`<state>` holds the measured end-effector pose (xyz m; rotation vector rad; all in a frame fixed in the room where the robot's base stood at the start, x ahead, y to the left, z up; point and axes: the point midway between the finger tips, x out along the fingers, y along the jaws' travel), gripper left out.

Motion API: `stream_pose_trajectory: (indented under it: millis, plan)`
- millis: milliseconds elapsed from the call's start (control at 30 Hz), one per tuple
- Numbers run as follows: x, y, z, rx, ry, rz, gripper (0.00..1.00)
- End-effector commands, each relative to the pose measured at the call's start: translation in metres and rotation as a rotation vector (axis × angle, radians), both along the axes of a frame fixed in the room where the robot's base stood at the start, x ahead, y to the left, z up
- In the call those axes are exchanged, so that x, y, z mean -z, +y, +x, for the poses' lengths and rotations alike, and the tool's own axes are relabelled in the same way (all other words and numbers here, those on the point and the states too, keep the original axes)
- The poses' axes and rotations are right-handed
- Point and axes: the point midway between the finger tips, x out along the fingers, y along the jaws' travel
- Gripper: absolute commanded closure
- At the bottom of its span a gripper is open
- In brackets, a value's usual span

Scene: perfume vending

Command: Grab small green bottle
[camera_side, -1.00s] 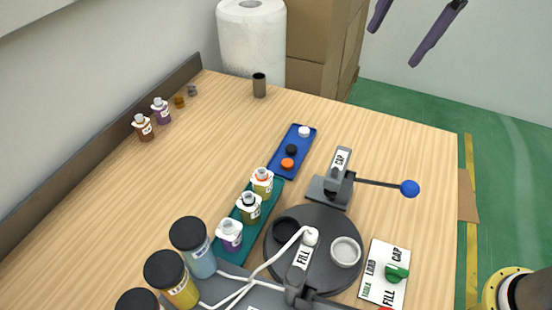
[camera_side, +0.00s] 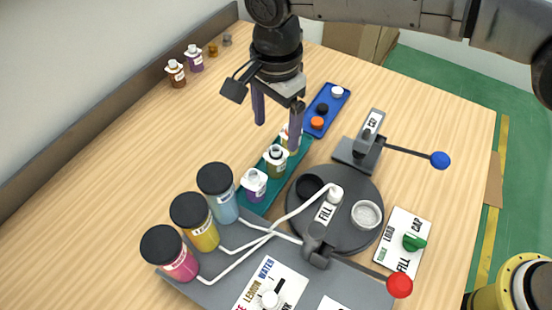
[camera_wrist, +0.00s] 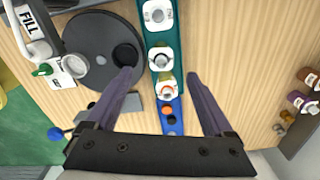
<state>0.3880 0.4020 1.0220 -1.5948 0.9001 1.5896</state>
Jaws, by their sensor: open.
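The small green bottle (camera_side: 276,158), with a white top and dark collar, stands upright in the teal tray (camera_side: 298,153), between a purple bottle (camera_side: 254,185) and an orange-collared bottle (camera_side: 284,134). In the wrist view the green bottle (camera_wrist: 162,68) sits in the middle of the tray's row. My gripper (camera_side: 277,136) is open and empty, pointing down over the row. In the wrist view my gripper (camera_wrist: 161,76) has its fingers to either side of the row, near the green and orange-collared bottles. One finger partly hides the orange-collared bottle in the side view.
A dark turntable (camera_side: 348,234) and capping press (camera_side: 358,152) stand right of the tray. A blue cap tray (camera_side: 322,116) lies behind it. Several lidded jars (camera_side: 194,222) with tubes stand in front.

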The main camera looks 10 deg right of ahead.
Motion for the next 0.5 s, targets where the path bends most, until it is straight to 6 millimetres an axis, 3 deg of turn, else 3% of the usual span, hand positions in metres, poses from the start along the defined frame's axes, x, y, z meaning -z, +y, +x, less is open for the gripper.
stream_pose_trajectory:
  millis: [100, 367, 500]
  plan:
    - [0.020, -0.001, 0.000, 0.000, 0.003, -0.003, 0.13]
    - [0.039, -0.001, 0.001, 0.001, 0.001, -0.001, 0.13]
    - [0.058, -0.002, 0.003, 0.001, 0.003, -0.003, 0.13]
